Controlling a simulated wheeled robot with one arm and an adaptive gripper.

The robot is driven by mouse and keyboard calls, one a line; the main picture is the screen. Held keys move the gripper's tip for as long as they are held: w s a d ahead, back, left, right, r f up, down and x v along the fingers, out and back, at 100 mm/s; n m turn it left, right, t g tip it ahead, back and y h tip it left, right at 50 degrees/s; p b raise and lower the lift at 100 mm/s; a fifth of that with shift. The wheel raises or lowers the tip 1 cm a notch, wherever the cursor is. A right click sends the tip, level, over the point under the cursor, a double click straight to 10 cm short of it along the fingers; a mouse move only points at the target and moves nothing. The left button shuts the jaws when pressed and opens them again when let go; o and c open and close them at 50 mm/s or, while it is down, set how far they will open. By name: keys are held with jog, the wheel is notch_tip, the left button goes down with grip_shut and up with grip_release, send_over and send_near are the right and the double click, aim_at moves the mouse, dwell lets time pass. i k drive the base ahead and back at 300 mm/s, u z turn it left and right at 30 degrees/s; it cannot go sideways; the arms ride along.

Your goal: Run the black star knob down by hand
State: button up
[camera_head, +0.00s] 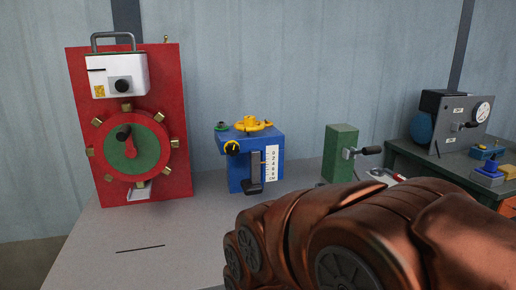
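A round black knob (122,86) sits on the front of a white box (130,66) at the top of the red panel; its rim is too small to tell if it is star-shaped. A dark knob or handle (123,132) stands out from the green-faced red dial (135,150) below it. The blue device (230,175) has a yellow handwheel (252,124) on top, a yellow and black knob (231,147) at its upper left and a small green knob (221,126). I cannot tell for sure which is the star knob. My copper-coloured arm fills the lower right; my gripper is not visible.
A green block (340,152) with a black-handled lever (370,150) stands right of the blue device. A green bench (440,165) with a gauge panel is at the far right. The grey tabletop (190,235) is clear at front left, apart from a thin dark slit.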

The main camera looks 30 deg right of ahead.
aim_at(232, 149)
jog(key=z, duration=2.05)
jog(key=k, duration=1.15)
jog(key=u, duration=1.75)
jog(key=i, duration=0.5)
jog(key=z, duration=0.05)
